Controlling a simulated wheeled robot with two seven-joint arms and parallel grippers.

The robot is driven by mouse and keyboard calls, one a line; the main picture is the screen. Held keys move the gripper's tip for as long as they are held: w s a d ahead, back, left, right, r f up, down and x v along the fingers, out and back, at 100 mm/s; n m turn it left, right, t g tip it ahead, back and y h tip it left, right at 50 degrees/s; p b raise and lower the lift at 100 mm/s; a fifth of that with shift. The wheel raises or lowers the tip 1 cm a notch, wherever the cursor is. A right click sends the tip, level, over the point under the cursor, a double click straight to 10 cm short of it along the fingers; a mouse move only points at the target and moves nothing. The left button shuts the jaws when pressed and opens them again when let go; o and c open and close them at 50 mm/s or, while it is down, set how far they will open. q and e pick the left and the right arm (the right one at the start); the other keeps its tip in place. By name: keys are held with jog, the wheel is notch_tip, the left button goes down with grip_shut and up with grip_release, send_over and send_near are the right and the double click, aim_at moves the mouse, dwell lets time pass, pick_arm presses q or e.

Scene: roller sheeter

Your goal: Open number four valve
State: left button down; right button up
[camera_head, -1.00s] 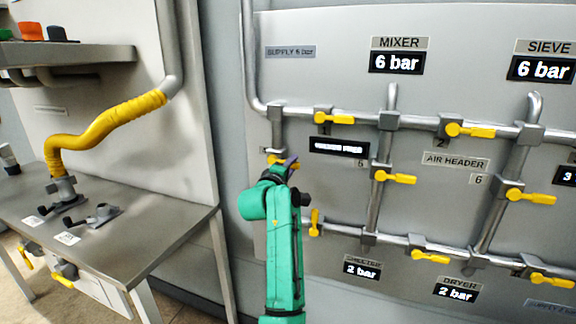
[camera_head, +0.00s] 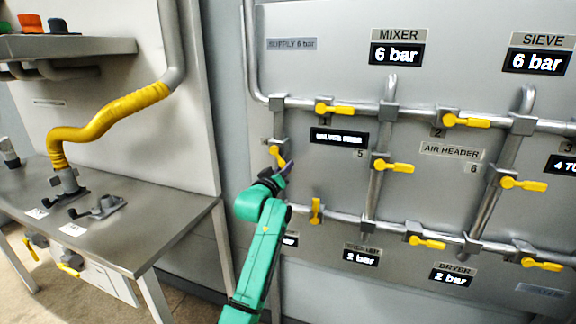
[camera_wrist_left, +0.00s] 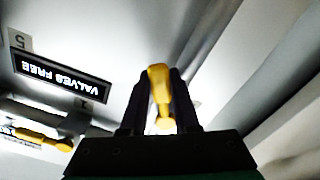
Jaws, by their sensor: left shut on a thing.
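The number four valve has a yellow handle (camera_head: 276,153) on the vertical pipe at the left of the panel, beside a small label that seems to read 4. The handle slants down to the right. My left gripper (camera_head: 281,174) is shut on its lower end. In the left wrist view, the handle (camera_wrist_left: 160,92) sits between the two dark fingers (camera_wrist_left: 159,105). The fingers hide part of the handle in the head view. My right gripper is not in view.
Other yellow valve handles sit close by: one upright (camera_head: 316,211) at lower right, one horizontal (camera_head: 335,109) above. A "VALVES FREE" display (camera_head: 339,138) is to the right. A steel bench (camera_head: 150,235) with a yellow hose (camera_head: 105,124) stands at the left.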

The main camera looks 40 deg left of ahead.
pick_arm(q)
jog(key=shift+s+a+m+p, duration=0.2)
jog(key=shift+a+m, duration=0.35)
jog(key=shift+m, duration=0.45)
jog(key=shift+s+a+m+p, duration=0.2)
jog(key=shift+a+m, duration=0.3)
jog(key=shift+m, duration=0.5)
jog(key=shift+s+a+m+p, duration=0.2)
jog(key=shift+a+m, duration=0.35)
jog(key=shift+m, duration=0.45)
jog(key=shift+r, duration=0.15)
jog(key=c, duration=1)
grip_release()
jog(key=o, duration=0.3)
jog(key=shift+w, duration=0.1)
jog(key=shift+o, duration=0.2)
jog(key=f+b+v, duration=0.1)
jog(key=b+v, duration=0.1)
jog(key=v, duration=1.2)
jog(key=shift+b, duration=0.4)
